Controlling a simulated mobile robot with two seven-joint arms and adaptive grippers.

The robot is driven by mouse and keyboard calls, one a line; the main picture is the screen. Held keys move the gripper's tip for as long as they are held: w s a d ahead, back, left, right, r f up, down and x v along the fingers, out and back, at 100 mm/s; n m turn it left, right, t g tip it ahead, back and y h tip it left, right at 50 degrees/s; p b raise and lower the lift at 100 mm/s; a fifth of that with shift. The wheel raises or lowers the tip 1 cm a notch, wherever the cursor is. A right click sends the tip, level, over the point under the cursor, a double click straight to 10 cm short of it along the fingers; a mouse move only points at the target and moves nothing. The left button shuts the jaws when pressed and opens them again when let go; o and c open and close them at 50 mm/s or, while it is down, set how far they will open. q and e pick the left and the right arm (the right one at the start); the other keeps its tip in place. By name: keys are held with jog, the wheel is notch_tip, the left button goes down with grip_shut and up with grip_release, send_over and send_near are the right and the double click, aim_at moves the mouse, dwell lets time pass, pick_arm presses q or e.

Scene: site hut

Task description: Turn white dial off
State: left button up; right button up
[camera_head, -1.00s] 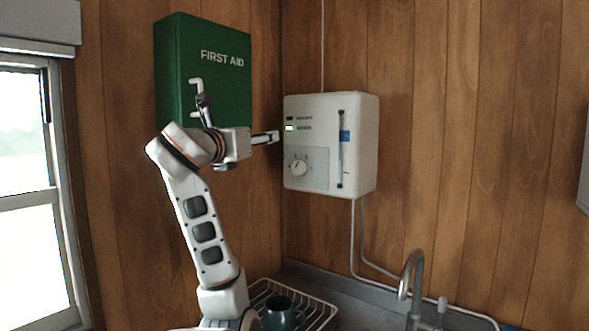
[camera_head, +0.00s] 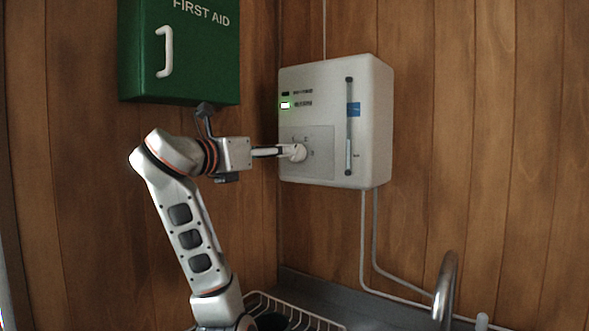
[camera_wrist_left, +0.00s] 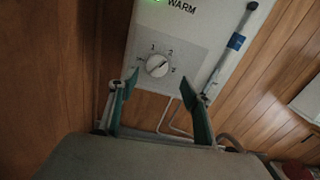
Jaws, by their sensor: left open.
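The white dial (camera_head: 299,152) is on a grey panel low on the left of a white wall unit (camera_head: 330,80). In the left wrist view the dial (camera_wrist_left: 157,66) shows a pointer line and numbers around it, and a green light glows above near the word WARM. My left gripper (camera_head: 282,151) is at the dial from the left in the head view. In the wrist view its two fingers (camera_wrist_left: 155,88) are open, one on each side of and below the dial, with a gap to it. I cannot tell how close the tips are in depth. My right gripper is not in view.
A green first aid box (camera_head: 180,60) hangs above my left arm. A wire dish rack (camera_head: 300,312) and a curved tap (camera_head: 446,285) are below. Two pipes (camera_head: 367,240) run down from the unit.

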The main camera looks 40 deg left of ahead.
pick_arm(q)
jog(key=w+a, duration=0.1)
jog(key=w, duration=0.7)
jog(key=shift+a+f, duration=0.15)
jog(key=shift+f, duration=0.1)
jog(key=c, duration=1.1)
